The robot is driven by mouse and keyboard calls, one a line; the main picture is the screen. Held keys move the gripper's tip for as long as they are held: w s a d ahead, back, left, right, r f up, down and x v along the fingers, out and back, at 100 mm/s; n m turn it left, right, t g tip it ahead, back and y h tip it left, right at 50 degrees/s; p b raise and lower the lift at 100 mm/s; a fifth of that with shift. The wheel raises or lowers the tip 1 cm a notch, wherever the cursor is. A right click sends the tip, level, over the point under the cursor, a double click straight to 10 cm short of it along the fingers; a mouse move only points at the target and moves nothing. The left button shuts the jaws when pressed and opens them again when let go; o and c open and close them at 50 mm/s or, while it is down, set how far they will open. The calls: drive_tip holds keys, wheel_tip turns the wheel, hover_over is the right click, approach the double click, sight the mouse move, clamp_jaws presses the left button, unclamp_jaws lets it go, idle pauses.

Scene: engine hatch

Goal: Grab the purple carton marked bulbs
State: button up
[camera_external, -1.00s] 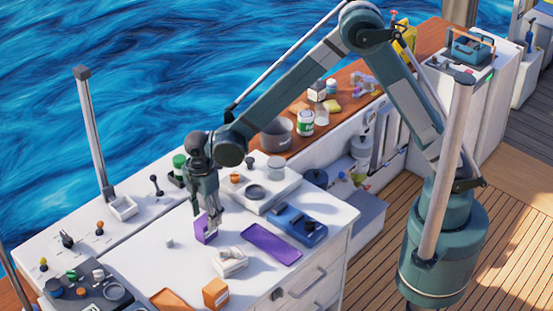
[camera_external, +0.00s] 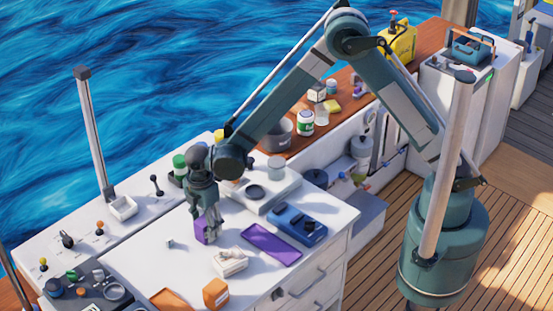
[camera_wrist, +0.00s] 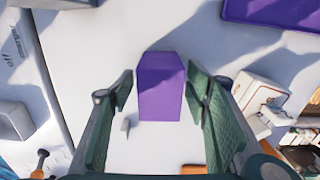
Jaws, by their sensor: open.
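The purple carton (camera_external: 201,230) stands on the white worktop, and my gripper (camera_external: 205,222) is right above and around its upper part. In the wrist view the carton (camera_wrist: 161,88) lies between the two green fingers of my gripper (camera_wrist: 162,92), with a gap on each side. The fingers are open and hold nothing. No marking on the carton can be read in these views.
A flat purple tray (camera_external: 270,244) and a blue device (camera_external: 298,224) lie to the right. A white object (camera_external: 230,262) and an orange box (camera_external: 215,292) are nearer the front. A small grey cube (camera_external: 170,243) is left of the carton. Bare worktop lies between them.

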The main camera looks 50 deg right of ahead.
idle(0.3)
drive_tip(key=c, duration=1.1)
drive_tip(key=shift+o, duration=0.2)
drive_tip(key=shift+r, duration=0.1)
drive_tip(key=shift+r, duration=4.95)
